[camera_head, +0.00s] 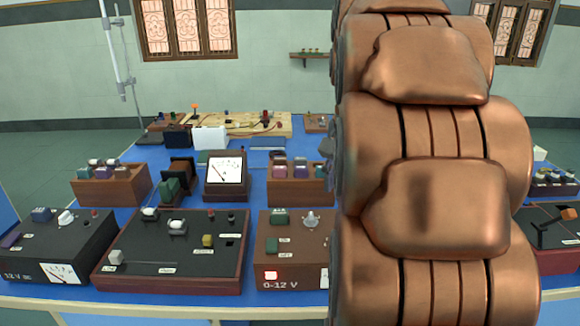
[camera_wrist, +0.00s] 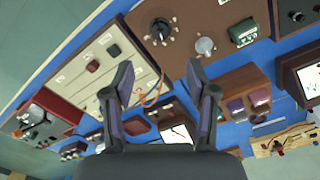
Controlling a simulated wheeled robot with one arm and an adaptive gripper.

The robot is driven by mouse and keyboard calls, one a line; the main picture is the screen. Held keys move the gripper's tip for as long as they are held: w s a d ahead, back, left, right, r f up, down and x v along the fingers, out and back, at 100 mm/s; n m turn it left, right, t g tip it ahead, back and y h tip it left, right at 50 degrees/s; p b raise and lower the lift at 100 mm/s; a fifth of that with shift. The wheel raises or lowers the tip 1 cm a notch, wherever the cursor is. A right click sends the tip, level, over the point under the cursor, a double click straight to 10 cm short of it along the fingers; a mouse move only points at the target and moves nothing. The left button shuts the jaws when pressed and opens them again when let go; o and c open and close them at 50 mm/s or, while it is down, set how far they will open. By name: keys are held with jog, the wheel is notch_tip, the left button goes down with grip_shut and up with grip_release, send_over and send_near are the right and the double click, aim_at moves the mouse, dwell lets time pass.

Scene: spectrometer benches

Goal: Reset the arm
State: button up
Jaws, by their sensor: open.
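My gripper (camera_wrist: 158,85) shows in the wrist view with its two dark fingers spread apart and nothing between them. It is above the blue bench (camera_wrist: 235,70), over the instruments. In the head view my copper-coloured arm stands upright in front of the right half of the bench and hides what is behind it. The gripper's fingers cannot be made out in the head view; only a small grey part shows at the arm's left edge.
The blue bench (camera_head: 75,237) holds a black power supply (camera_head: 90,240), a key box (camera_head: 180,250), a 0-12 V box (camera_head: 285,240), a white-faced meter (camera_head: 226,172) and wooden racks (camera_head: 110,186). A thin stand rod (camera_head: 112,50) rises at the back left. The benchtop is crowded.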

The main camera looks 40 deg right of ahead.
jog(key=a+f+n, duration=0.1)
jog(key=a, duration=0.1)
jog(key=a+f+n, duration=0.1)
jog(key=a+f, duration=0.1)
jog(key=a+f+n, duration=0.1)
jog(key=a+f, duration=0.1)
jog(key=a, duration=0.1)
jog(key=shift+w+f+g, duration=0.1)
jog(key=shift+w+g, duration=0.05)
jog(key=shift+g, duration=0.15)
jog(key=s+a+f+n+g, duration=0.2)
jog(key=s+a+f+n, duration=1)
jog(key=a+f, duration=0.4)
notch_tip(320, 180, up, 17)
jog(key=m+p, duration=0.1)
jog(key=p, duration=1.4)
jog(key=shift+w+d+f+t+p, duration=0.2)
jog(key=shift+w+t+p, duration=0.1)
jog(key=shift+t, duration=0.1)
